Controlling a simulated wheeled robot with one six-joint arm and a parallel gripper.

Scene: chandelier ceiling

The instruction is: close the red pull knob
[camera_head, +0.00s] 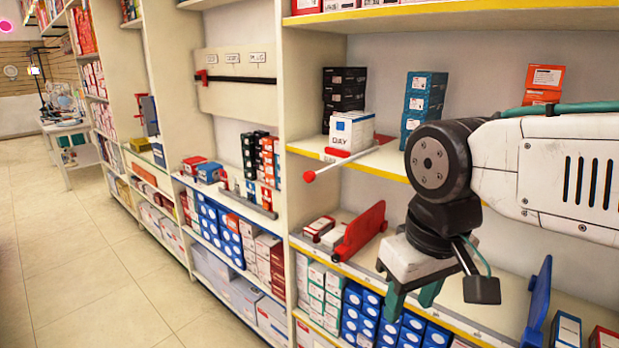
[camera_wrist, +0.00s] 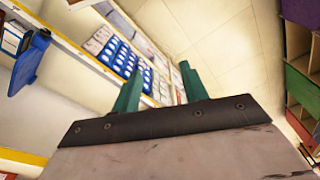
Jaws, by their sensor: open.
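The red pull knob (camera_head: 309,176) is a small red ball on the end of a thin pale rod (camera_head: 345,161). The rod sticks out from the shelf with the DAY box, so the knob stands out past the shelf's front edge. My gripper (camera_head: 412,298) is to the right of the knob and lower, in front of the lower shelf, pointing down. Its two green fingers are apart and empty, as the wrist view also shows (camera_wrist: 159,82). I cannot make out the knob in the wrist view.
A white DAY box (camera_head: 352,133) stands by the rod. A red bracket (camera_head: 361,230) and a blue bracket (camera_head: 537,302) stand on the lower shelf near my gripper. Another small red knob (camera_head: 203,76) is on a panel farther left. The tiled floor (camera_head: 90,270) at left is clear.

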